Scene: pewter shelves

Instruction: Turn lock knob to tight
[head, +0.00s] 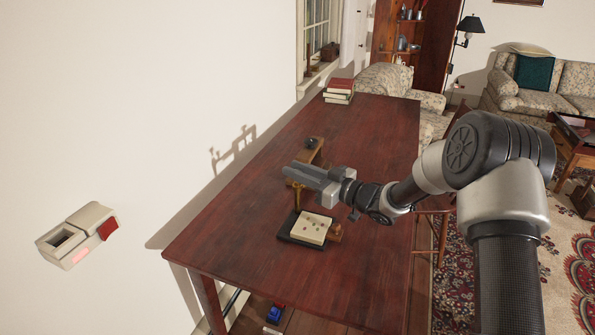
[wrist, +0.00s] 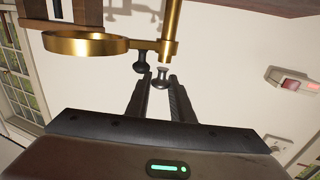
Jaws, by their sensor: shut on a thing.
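A brass stand with an upright post (head: 297,197) is on the dark table, beside a dark base. In the wrist view, the brass post (wrist: 171,28) and a brass ring (wrist: 86,44) on a short arm show close up. A second black knob (wrist: 141,64) hangs at the ring's arm, just left of the fingers. My gripper (wrist: 161,84) is shut on the knob between its fingers. In the head view my gripper (head: 289,172) is at the top of the post and hides the ring and knobs.
A dark base (head: 287,237) with a pale dotted block (head: 307,228) sits beside the post. A wooden stand (head: 309,152) is just behind my gripper. Books (head: 339,91) lie at the table's far end. The table (head: 235,240) is clear at the front left.

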